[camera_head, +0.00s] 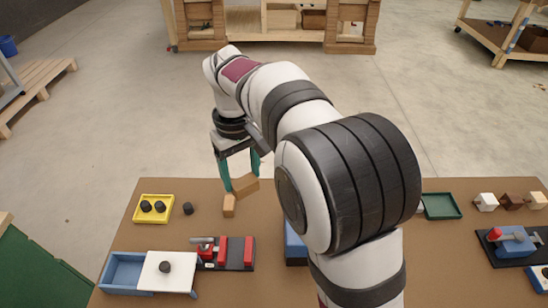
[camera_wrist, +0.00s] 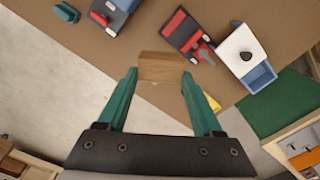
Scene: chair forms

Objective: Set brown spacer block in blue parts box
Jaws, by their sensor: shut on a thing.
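My gripper (camera_head: 241,180) has teal fingers and is shut on the brown spacer block (camera_head: 247,184), a wood-coloured piece held tilted above the table. It also shows between the fingertips in the wrist view (camera_wrist: 160,67). The blue parts box (camera_head: 124,272) stands at the table's front left, below and left of my gripper. A white lid (camera_head: 183,273) with a dark knob covers its right part; its left part is open and looks empty. In the wrist view the box (camera_wrist: 262,78) is at the upper right.
A small tan block (camera_head: 229,206) stands just below the held block. A yellow tray (camera_head: 153,207) with dark pieces and a red-and-black clamp (camera_head: 235,253) are nearby. A blue item (camera_head: 295,245) is partly hidden by my arm. A green tray (camera_head: 441,206) lies right.

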